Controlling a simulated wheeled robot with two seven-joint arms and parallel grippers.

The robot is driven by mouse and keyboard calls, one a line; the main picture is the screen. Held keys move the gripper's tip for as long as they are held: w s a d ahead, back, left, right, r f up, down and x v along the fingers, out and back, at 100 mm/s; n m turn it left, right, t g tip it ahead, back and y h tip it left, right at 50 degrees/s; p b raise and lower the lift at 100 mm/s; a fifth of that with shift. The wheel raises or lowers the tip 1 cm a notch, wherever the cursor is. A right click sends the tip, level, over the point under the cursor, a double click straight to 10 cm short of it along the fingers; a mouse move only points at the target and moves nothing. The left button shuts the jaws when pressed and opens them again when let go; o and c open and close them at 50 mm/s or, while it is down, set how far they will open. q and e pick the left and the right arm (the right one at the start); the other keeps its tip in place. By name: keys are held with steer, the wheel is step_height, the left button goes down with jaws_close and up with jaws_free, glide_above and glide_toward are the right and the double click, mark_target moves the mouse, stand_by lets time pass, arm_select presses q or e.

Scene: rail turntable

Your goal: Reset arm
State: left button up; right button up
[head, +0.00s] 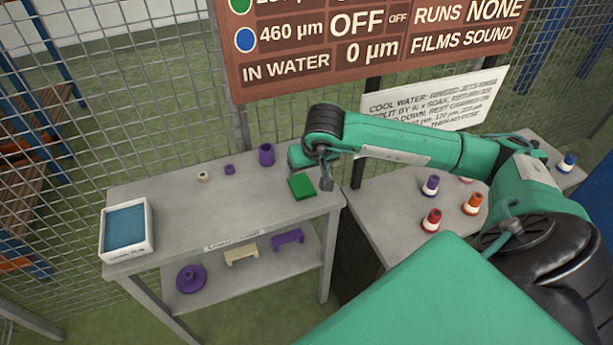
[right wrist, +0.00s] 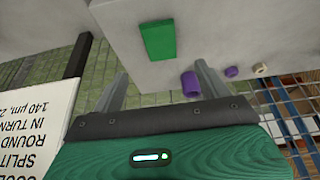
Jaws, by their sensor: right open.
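My right arm reaches across the head view from the right, and its gripper (head: 318,172) is above the right end of the grey table (head: 170,212). The gripper is open and empty. Its two fingers also show apart in the right wrist view (right wrist: 161,86). A flat green block (head: 301,187) lies on the table, close by the gripper in the head view. In the right wrist view the block (right wrist: 158,40) lies beyond the fingertips, with nothing holding it. My left gripper is not in view.
A purple cylinder (head: 266,154), a small purple piece (head: 229,169) and a beige ring (head: 203,175) stand along the table's back. A white tray (head: 149,236) of blue water sits left. Several coloured fittings stand on the right table (head: 385,215). Wire fence and signboard (head: 240,80) stand behind.

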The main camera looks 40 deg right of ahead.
steer(key=shift+s+r, duration=0.2)
steer(key=shift+r, duration=0.25)
